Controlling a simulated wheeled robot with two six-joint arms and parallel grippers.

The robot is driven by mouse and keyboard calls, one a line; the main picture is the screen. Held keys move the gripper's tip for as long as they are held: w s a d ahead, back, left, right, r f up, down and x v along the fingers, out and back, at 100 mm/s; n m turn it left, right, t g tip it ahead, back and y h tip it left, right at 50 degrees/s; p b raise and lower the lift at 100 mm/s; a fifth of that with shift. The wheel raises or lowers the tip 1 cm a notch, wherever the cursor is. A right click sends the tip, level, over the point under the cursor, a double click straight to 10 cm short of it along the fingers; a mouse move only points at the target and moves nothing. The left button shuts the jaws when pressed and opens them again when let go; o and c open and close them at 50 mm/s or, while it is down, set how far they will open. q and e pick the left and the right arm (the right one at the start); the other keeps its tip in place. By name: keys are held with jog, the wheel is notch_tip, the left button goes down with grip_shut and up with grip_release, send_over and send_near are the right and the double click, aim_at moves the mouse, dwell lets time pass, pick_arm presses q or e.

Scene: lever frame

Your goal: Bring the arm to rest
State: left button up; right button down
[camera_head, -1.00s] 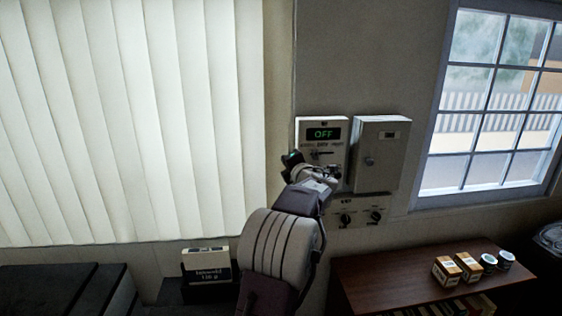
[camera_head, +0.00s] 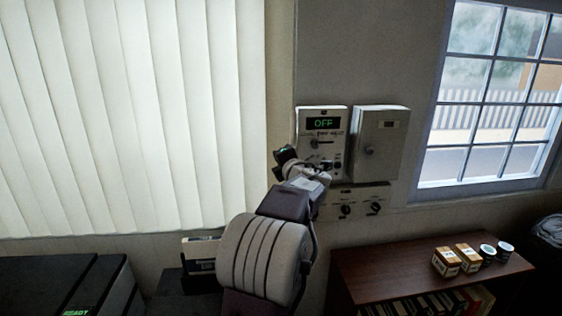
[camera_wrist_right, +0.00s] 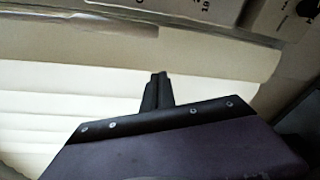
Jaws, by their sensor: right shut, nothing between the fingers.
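A white wall panel (camera_head: 307,144) with a green OFF display (camera_head: 323,123) shows in the head view. Below the display is a small dark lever (camera_head: 321,141). My right arm rises from the bottom, its wrist just left of the panel's lower part. My right gripper (camera_wrist_right: 158,78) is shut and empty in the right wrist view, its fingers together before pale blind slats. In the head view its fingertips are hard to make out, and whether they touch the panel cannot be told. My left gripper is in neither view.
A grey box (camera_head: 380,145) hangs right of the panel, above a knob plate (camera_head: 360,203). A brown shelf (camera_head: 400,271) carries small boxes and cans at lower right. Pale blinds (camera_head: 130,120) fill the left. A dark machine (camera_head: 95,285) stands at lower left.

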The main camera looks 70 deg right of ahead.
jog(key=v, duration=0.5)
jog(key=shift+s+d+f+b, duration=0.1)
jog(key=shift+s+d+b, duration=0.1)
jog(key=shift+b, duration=0.15)
